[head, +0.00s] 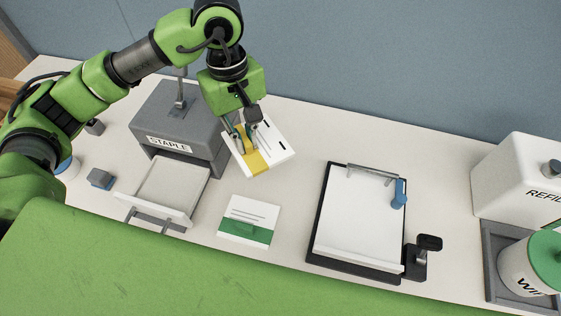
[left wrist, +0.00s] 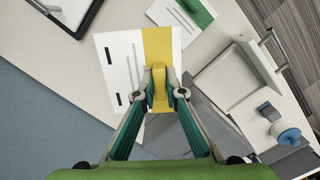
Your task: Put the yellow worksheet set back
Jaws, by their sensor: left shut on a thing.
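The yellow worksheet set (head: 272,143) is a white sheet with dark marks and a yellow band. My left gripper (head: 248,146) is shut on it at a raised yellow grip on the band. In the left wrist view the set (left wrist: 122,62) lies between the fingertips (left wrist: 160,92). It appears held above the table, in front of the grey box marked STAPLE (head: 183,118). A green-banded worksheet set (head: 250,212) lies flat on the table below. My right gripper is not in view.
A pale tray (head: 166,188) stands before the STAPLE box. A black-edged board with white paper (head: 355,218) and a blue-handled piece (head: 399,193) lies right of centre. A white REFILL box (head: 518,178) and a green-lidded container (head: 528,268) stand far right. Small blue-grey items sit left.

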